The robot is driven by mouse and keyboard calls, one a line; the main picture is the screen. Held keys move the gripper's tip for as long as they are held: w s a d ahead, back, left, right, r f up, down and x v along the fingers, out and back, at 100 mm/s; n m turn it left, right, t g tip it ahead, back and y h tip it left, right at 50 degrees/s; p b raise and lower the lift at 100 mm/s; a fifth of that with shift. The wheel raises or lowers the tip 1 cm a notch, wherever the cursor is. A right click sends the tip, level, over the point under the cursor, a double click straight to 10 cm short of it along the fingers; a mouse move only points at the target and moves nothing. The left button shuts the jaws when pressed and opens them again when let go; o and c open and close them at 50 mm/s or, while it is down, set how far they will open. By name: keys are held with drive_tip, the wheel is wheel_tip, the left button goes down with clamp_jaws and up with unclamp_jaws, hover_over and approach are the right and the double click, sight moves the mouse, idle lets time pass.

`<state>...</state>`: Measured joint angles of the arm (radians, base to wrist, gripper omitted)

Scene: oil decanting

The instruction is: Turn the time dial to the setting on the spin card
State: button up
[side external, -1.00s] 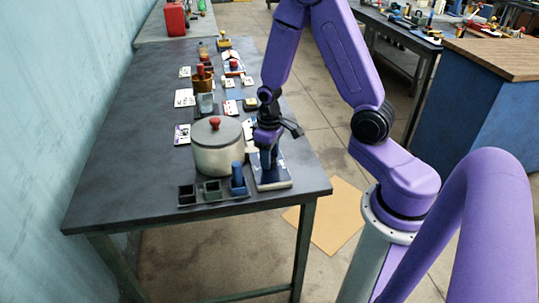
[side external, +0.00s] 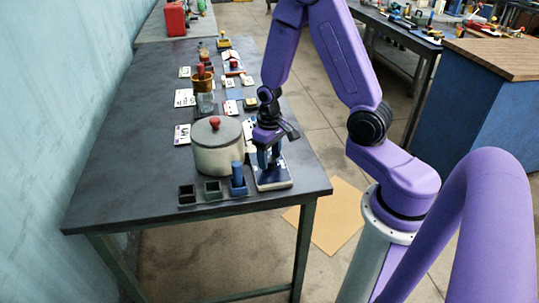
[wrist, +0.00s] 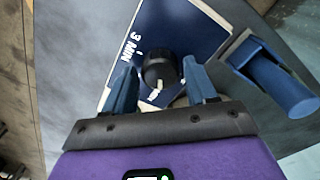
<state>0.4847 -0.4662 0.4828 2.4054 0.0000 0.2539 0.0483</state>
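The time dial (wrist: 160,69) is a round black knob with a pale pointer mark, on a blue and white panel (wrist: 190,28) printed "3 MIN" at upper left. Other print near the knob is partly hidden. In the side view the panel (side external: 274,181) lies at the table's near right corner. My gripper (wrist: 160,68) has its two blue fingers on either side of the knob, with small gaps visible. In the side view my gripper (side external: 268,160) is low over the panel. Several cards lie on the table, one white card (side external: 182,134) left of the pot; I cannot tell which is the spin card.
A metal pot (side external: 218,158) with a red-knobbed lid stands just left of my gripper. Jars and cards fill the table's far part. The left side of the dark table (side external: 125,170) is clear.

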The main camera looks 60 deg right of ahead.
sight(269, 159)
drive_tip(key=shift+o, duration=0.6)
drive_tip(key=shift+r, duration=0.15)
drive_tip(key=shift+r, duration=0.3)
wheel_tip(269, 159, up, 16)
drive_tip(key=shift+r, duration=0.25)
drive_tip(key=s+a+n, duration=0.6)
drive_tip(key=s, duration=0.4)
drive_tip(key=s+a+f+n, duration=0.1)
drive_tip(key=s+a+n, duration=0.5)
drive_tip(key=s, duration=0.4)
drive_tip(key=shift+s+f+n, duration=0.3)
drive_tip(key=shift+s+n, duration=0.05)
drive_tip(key=shift+n, duration=0.35)
idle(0.5)
